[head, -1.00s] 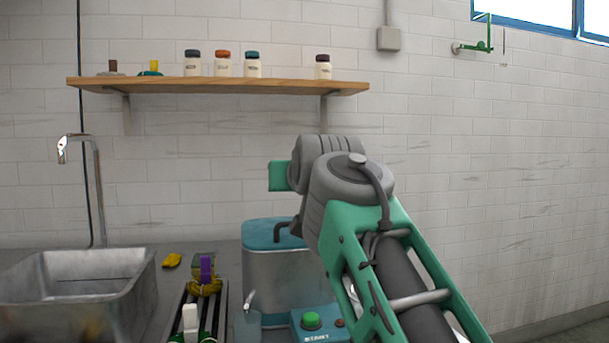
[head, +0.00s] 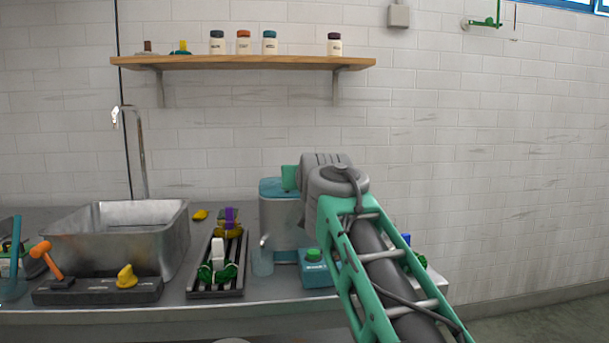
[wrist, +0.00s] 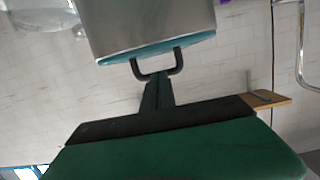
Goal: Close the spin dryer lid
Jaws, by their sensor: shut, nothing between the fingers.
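The spin dryer (head: 280,222) is a grey metal drum with a blue lid (head: 270,188), standing on the counter behind my arm. The lid looks flat on top of the drum. In the wrist view, which is upside down, the drum (wrist: 150,25), the lid's blue rim (wrist: 165,47) and a dark arched handle (wrist: 177,62) show. My gripper (wrist: 156,82) is shut and empty, its dark fingertips at the handle in the picture. I cannot tell whether they touch it. In the head view the fingertips are hidden behind my wrist.
A teal box with a green button (head: 318,272) and a grey-blue cup (head: 263,260) stand before the dryer. A black rack (head: 204,286) and a metal sink (head: 182,235) lie to the left. A wooden shelf (head: 300,62) with bottles hangs above.

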